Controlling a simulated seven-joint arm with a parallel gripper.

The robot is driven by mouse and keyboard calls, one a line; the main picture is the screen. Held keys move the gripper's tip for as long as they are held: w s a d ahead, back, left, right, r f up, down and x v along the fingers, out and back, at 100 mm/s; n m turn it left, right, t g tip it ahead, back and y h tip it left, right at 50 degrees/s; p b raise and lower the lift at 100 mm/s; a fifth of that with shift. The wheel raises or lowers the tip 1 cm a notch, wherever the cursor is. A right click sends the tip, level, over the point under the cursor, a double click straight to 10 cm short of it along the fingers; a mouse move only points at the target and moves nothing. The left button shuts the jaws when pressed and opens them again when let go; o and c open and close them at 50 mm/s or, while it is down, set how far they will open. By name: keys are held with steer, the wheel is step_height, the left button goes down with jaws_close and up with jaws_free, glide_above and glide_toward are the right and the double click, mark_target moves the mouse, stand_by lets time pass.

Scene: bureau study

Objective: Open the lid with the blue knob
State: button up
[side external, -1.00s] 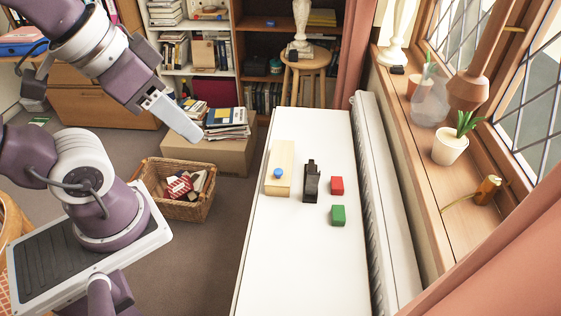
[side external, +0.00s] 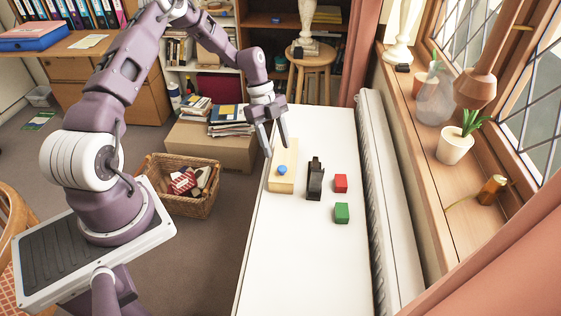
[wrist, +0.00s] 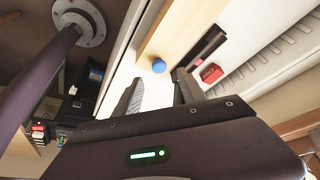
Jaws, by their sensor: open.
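A pale wooden box (side external: 288,157) lies lengthwise on the white table, with a blue knob (side external: 282,170) on its top near the front end. The box (wrist: 181,30) and the blue knob (wrist: 159,66) also show in the wrist view. My gripper (side external: 278,153) is open and empty, its fingers pointing down around the far part of the box, beyond the knob in the side view. In the wrist view the knob appears past and between the two fingertips (wrist: 158,82), apart from them. I cannot tell the exact height of the fingertips above the box.
A black tape-dispenser-like object (side external: 315,180) stands right of the box. A red block (side external: 341,183) and a green block (side external: 341,213) sit further right. The front of the white table (side external: 290,260) is clear. A radiator (side external: 392,200) runs along its right side.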

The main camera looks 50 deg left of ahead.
mark_target(282, 168)
steer(key=x, duration=0.6)
jaws_close()
stand_by(1.2)
